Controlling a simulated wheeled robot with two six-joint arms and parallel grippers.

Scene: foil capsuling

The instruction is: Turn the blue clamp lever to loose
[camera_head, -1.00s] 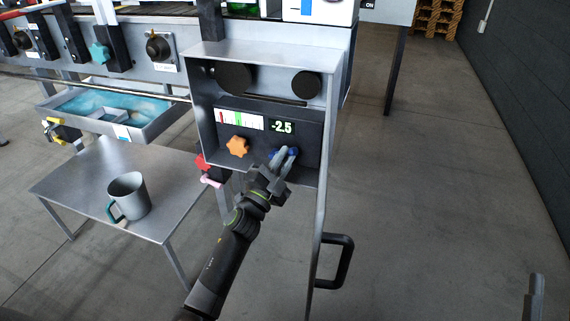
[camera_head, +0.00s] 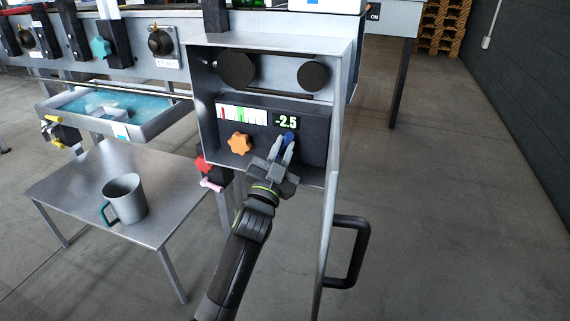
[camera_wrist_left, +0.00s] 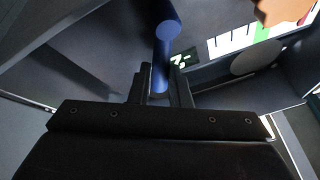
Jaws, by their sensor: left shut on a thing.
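The blue clamp lever (camera_head: 289,137) is on the dark panel inside the open grey cabinet, right of the orange star knob (camera_head: 239,143) and just under the display reading -2.5 (camera_head: 286,121). My left gripper (camera_head: 281,152) is shut on the lever, whose blue end shows above the fingertips in the head view. In the left wrist view the lever (camera_wrist_left: 166,50) stands roughly upright, its lower end between the two dark fingers (camera_wrist_left: 160,88) of my gripper. The fingers hide part of it in the head view. My right gripper is out of view.
A red knob (camera_head: 203,164) and a pink handle (camera_head: 211,185) are at the cabinet's lower left. A grey mug (camera_head: 126,197) stands on the metal side table (camera_head: 77,181). A black door handle (camera_head: 350,252) juts out at right; the floor beyond is clear.

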